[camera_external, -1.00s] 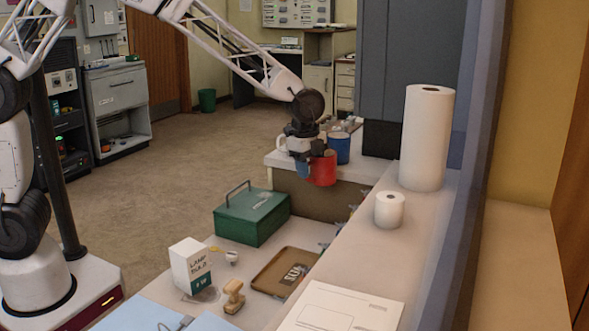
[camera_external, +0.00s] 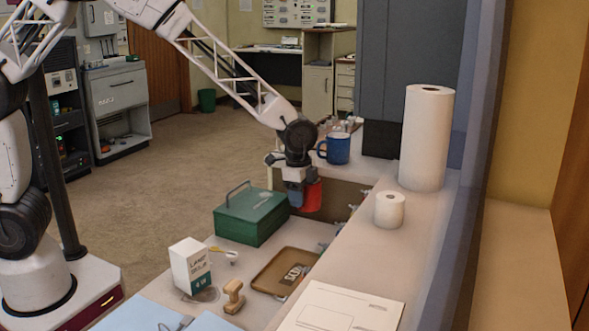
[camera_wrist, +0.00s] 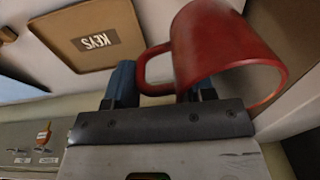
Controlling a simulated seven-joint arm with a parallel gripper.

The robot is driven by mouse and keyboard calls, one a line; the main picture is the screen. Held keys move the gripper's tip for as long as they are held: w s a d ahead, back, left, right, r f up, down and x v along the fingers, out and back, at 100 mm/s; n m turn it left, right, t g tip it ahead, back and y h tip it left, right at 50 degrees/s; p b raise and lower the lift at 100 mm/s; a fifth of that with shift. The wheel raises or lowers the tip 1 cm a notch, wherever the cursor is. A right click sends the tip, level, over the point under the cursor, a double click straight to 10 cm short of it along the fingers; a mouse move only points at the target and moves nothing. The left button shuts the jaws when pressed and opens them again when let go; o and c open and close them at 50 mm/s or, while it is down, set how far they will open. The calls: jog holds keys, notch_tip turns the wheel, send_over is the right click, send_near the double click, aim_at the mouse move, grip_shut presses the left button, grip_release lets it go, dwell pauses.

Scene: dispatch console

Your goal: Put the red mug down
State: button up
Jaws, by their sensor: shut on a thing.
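My gripper (camera_external: 294,197) is shut on the red mug (camera_external: 313,196) and holds it in the air beside the green metal box, in front of the counter's raised end. In the wrist view the red mug (camera_wrist: 222,52) is tilted, with its handle between the blue fingers of my gripper (camera_wrist: 155,85). The mug's far side is hidden in the external view by the gripper.
A green cash box (camera_external: 251,216), a white carton (camera_external: 190,266), a wooden stamp (camera_external: 233,296) and a brown tray (camera_external: 262,280) lie on the desk. The tray also shows in the wrist view (camera_wrist: 75,27). A blue mug (camera_external: 336,149) stands behind; paper rolls (camera_external: 389,210) stand right.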

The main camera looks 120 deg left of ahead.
notch_tip(320, 180, down, 6)
dwell(0.5)
jog(key=shift+f, duration=0.15)
jog(key=shift+f, duration=1.8)
jog(key=shift+f, duration=0.1)
jog(key=o, duration=1.2)
notch_tip(320, 180, up, 12)
jog(key=shift+s+d, duration=0.2)
jog(key=shift+s, duration=0.2)
jog(key=shift+d, duration=0.1)
